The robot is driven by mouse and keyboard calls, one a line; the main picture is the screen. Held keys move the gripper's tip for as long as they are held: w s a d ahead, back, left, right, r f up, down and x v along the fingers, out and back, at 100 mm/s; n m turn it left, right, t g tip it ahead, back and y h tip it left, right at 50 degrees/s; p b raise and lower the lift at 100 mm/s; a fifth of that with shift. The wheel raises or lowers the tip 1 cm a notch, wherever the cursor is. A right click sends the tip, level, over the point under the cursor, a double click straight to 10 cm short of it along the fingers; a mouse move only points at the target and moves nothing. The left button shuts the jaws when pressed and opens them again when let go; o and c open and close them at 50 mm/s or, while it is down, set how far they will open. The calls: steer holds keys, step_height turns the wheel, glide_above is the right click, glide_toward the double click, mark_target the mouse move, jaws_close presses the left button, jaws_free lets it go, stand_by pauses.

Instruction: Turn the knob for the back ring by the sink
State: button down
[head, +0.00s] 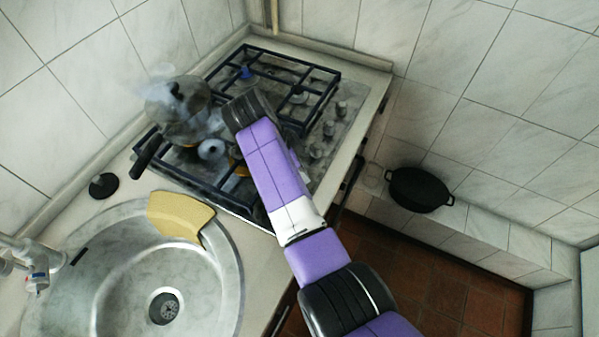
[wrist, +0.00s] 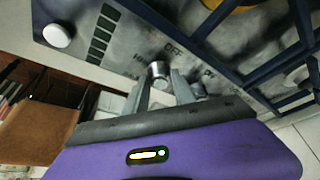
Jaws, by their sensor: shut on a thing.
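In the wrist view my gripper (wrist: 160,78) has its two fingers on either side of a small metal knob (wrist: 158,70) on the stove panel, shut on it. A second knob (wrist: 197,88) sits close beside the right finger. A pale round knob (wrist: 57,36) is farther left on the panel. In the head view several knobs (head: 329,128) line the right side of the stove (head: 345,88); my arm covers part of the stove and my fingertips are hidden. I cannot tell which ring the held knob serves.
A steaming grey pot (head: 180,105) stands on the ring at the left, its dark handle (head: 147,157) toward the sink (head: 215,275). A yellow cloth (head: 178,215) lies on the sink rim. A black pot (head: 418,189) sits on the tiled ledge at right.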

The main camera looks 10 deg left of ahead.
steer(key=shift+m, duration=0.4)
steer(key=c, duration=1)
jaws_free()
steer(key=shift+c, duration=0.2)
steer(key=shift+a+r, duration=0.1)
steer(key=b+v, duration=0.1)
steer(key=v, duration=0.6)
steer(key=shift+r+b, duration=0.25)
steer(key=shift+b, duration=0.05)
steer(key=shift+a, duration=0.1)
